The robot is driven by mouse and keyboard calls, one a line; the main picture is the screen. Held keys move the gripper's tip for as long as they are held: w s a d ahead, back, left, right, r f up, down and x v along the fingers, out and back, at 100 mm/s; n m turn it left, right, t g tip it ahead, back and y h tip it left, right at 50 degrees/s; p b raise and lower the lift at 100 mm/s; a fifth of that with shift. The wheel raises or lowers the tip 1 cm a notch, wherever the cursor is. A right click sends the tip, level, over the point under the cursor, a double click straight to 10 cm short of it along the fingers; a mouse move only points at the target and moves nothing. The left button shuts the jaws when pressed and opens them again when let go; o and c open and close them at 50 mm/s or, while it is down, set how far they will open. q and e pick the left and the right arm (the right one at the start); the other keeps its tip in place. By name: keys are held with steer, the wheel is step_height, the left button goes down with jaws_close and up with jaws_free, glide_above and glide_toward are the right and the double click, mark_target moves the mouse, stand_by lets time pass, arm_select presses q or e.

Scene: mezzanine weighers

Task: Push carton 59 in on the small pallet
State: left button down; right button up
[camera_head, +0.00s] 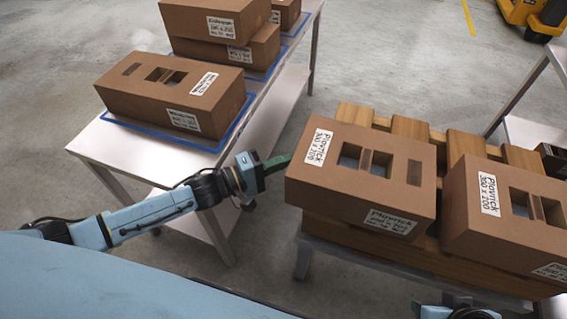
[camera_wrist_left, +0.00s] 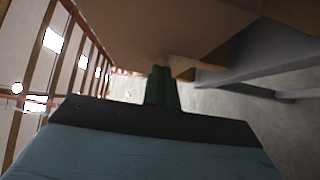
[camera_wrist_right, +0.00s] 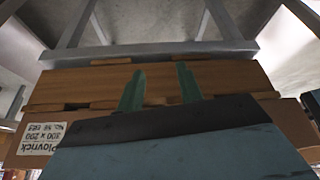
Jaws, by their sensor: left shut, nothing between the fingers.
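Two brown cartons labelled Plavrick lie on the small wooden pallet (camera_head: 440,139): a left carton (camera_head: 395,146) and a right carton (camera_head: 460,215), with a gap between them. Their numbers are too small to read surely, so I cannot tell which is 59. The left carton reaches slightly past the pallet's left end. My left gripper (camera_head: 288,160) is shut and empty, its tips at the left carton's left end; contact is unclear. My right gripper (camera_wrist_right: 160,72) is open and empty, fingers pointing towards the pallet's wooden side (camera_wrist_right: 90,86); only its wrist shows in the head view.
A metal table (camera_head: 110,146) at left holds several brown cartons (camera_head: 150,98) on blue-outlined spots. The pallet rests on a grey stand (camera_head: 345,255). Another table (camera_head: 525,130) stands at far right. Yellow equipment (camera_head: 520,12) is at top right. Open floor lies between the tables.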

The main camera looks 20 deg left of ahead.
arm_select(q)
steer(key=shift+d, duration=0.1)
arm_select(e)
steer(key=shift+w+a+r, duration=0.1)
steer(key=shift+w, duration=0.2)
